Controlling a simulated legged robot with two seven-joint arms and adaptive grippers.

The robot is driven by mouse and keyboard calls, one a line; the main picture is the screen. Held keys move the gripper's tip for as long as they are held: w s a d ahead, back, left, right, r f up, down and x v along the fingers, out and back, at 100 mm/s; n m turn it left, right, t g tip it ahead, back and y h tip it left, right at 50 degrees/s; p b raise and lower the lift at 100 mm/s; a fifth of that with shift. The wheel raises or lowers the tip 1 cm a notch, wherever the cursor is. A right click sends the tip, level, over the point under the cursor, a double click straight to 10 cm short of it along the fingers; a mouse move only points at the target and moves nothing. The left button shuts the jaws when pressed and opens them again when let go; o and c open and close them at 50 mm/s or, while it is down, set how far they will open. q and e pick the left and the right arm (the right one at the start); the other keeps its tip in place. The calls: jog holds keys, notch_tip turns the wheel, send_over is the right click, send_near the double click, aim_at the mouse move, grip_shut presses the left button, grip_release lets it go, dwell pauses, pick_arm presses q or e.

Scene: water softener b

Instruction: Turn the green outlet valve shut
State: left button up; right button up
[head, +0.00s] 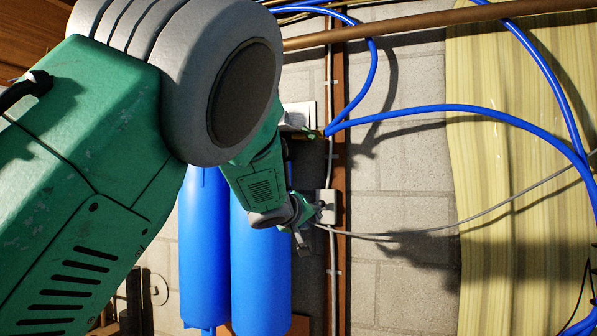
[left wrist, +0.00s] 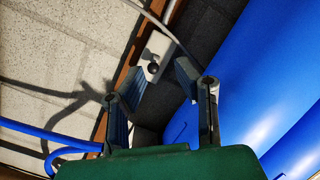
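The green outlet valve (head: 311,133) shows as a small green piece beside a brass fitting at the end of a blue hose, in the head view. My left arm partly covers the area around it. My left gripper (head: 302,226) is below the valve, in front of the blue tanks and close to a small grey wall box (head: 326,206). In the left wrist view my left gripper (left wrist: 159,72) has its fingers spread apart with nothing held. The wall box with a dark round spot (left wrist: 154,62) shows beyond the fingers. I cannot make out the valve in that view. My right gripper is not in view.
Two blue tanks (head: 262,270) stand below my left arm. Blue hoses (head: 450,108) loop across the right side. A brown vertical strip (head: 341,270) and a thin grey cable (head: 420,231) run along the block wall. Yellow insulation (head: 515,190) covers the right.

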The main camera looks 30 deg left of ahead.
aim_at(308, 134)
pick_arm(q)
jog(key=s+r+n+t+y+p, duration=0.1)
jog(key=s+r+n+t+p, duration=0.2)
jog(key=r, duration=1.8)
jog(key=shift+m+y, duration=0.3)
jog(key=shift+y, duration=0.1)
jog(key=x, duration=0.2)
jog(key=a+x, duration=0.1)
jog(key=x, duration=0.2)
jog(key=shift+s+b, duration=0.1)
jog(key=shift+b, duration=0.3)
jog(key=shift+p+x, duration=0.9)
jog(key=shift+x, duration=0.05)
jog(key=shift+w+a+p, duration=0.1)
jog(key=shift+w+p, duration=0.2)
jog(key=shift+w, duration=0.05)
jog(key=shift+w+f, duration=0.1)
jog(key=shift+f, duration=0.05)
grip_shut()
